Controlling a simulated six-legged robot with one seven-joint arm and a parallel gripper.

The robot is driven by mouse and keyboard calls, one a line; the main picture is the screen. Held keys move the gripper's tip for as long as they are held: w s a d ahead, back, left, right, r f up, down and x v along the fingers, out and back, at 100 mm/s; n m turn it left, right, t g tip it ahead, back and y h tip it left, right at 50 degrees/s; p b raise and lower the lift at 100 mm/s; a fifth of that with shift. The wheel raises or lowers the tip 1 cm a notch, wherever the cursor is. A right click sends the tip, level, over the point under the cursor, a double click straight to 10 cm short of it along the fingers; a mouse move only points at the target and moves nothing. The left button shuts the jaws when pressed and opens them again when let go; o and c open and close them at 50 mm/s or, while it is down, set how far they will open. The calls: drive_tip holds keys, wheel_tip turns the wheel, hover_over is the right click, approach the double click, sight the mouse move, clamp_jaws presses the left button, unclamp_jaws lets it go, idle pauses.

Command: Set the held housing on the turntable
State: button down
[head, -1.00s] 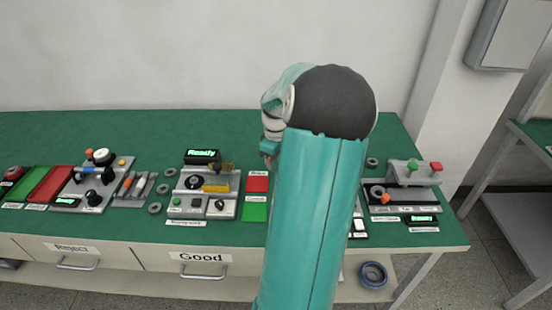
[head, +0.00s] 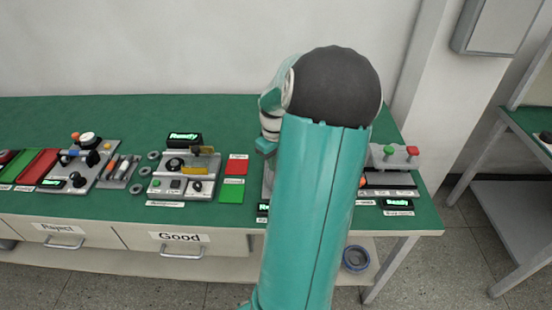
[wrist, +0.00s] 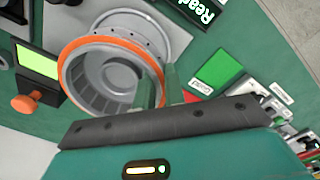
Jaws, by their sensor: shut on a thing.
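The held housing (wrist: 112,78), a grey cup with an orange rim and a ribbed inner wall, shows in the wrist view. My gripper (wrist: 160,90) is shut on its wall at the right side, with the green fingers across the rim. A pale round plate with small holes (wrist: 152,28), likely the turntable, shows partly behind the housing. The housing covers much of it, and I cannot tell whether they touch. In the head view my arm hides the housing, the gripper's fingertips and the bench area around them.
In the wrist view a lit green screen (wrist: 38,62) and an orange knob (wrist: 25,103) are left of the housing; a Ready display (wrist: 197,10) is at the top. The head view shows a station (head: 184,178), a red card (head: 236,165) and a green card (head: 231,190) left of my arm.

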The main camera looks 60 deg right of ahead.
drive_tip(key=shift+s+a, duration=0.15)
drive_tip(key=shift+s, duration=0.3)
drive_tip(key=shift+w+f, duration=0.35)
drive_tip(key=shift+f, duration=0.3)
drive_tip(key=shift+s+f, duration=0.2)
drive_tip(key=shift+f, duration=0.4)
drive_tip(key=shift+w+f, duration=0.2)
drive_tip(key=shift+f, duration=0.2)
drive_tip(key=shift+s+f, duration=0.15)
drive_tip(key=shift+f, duration=0.6)
drive_tip(key=shift+f, duration=0.45)
idle(0.5)
drive_tip(key=c, duration=1)
unclamp_jaws()
drive_tip(key=shift+d+r, duration=0.1)
drive_tip(key=shift+d, duration=0.1)
